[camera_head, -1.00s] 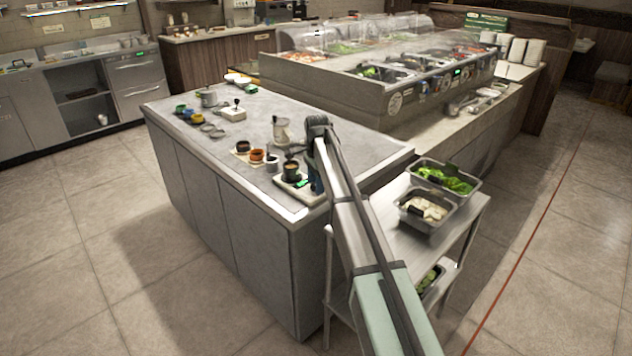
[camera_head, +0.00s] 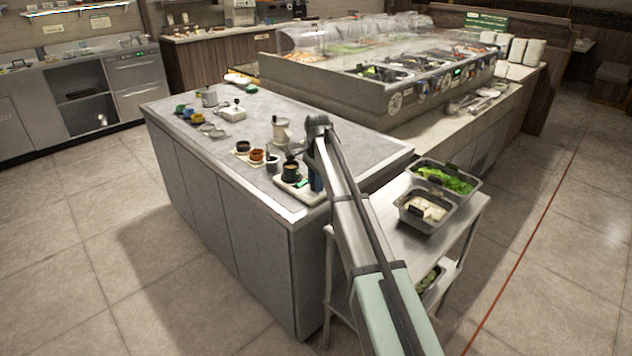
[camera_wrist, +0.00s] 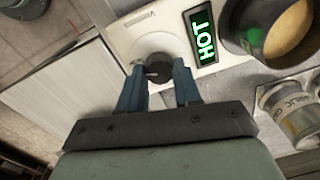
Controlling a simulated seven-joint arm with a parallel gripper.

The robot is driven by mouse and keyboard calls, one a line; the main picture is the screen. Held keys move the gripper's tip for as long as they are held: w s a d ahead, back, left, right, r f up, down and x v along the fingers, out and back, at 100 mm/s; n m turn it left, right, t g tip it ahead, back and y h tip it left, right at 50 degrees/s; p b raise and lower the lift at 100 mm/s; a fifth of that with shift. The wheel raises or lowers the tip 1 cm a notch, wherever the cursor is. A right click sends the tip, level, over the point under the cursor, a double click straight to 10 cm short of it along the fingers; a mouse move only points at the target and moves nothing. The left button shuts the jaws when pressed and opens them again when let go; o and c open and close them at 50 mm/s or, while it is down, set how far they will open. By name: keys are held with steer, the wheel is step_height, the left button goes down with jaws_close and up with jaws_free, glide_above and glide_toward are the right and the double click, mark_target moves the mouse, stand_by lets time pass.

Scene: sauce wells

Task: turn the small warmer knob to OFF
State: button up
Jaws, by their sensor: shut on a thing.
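The small warmer (camera_wrist: 120,37) is a white unit on the counter's near corner, and it also shows in the head view (camera_head: 312,197). Its dark round knob (camera_wrist: 158,68) sits on a pale round dial in the wrist view. A lit green display (camera_wrist: 203,33) beside it reads HOT. My gripper (camera_wrist: 160,75) has its two blue fingers on either side of the knob and is shut on it. In the head view my arm hides the knob, and only a bit of blue finger shows beside the warmer. The knob's pointer setting is hard to read.
A pot of yellowish sauce (camera_wrist: 284,32) stands right of the display, with a labelled garlic jar (camera_wrist: 290,108) below it. Small cups (camera_head: 257,156) and a pale jug (camera_head: 282,131) stand farther along the counter. A cart with food pans (camera_head: 425,208) is at the right.

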steer(key=n, duration=0.6)
steer(key=shift+w, duration=0.15)
steer(key=n, duration=0.5)
steer(key=shift+a+n, duration=0.1)
steer(key=shift+n, duration=0.3)
steer(key=n, duration=0.5)
steer(key=shift+g, duration=0.3)
steer(key=n, duration=0.5)
steer(key=shift+a+n, duration=0.1)
steer(key=shift+n, duration=0.3)
steer(key=o, duration=1)
steer(key=shift+o, duration=0.2)
step_height(320, 180, up, 14)
steer(key=shift+w, duration=0.25)
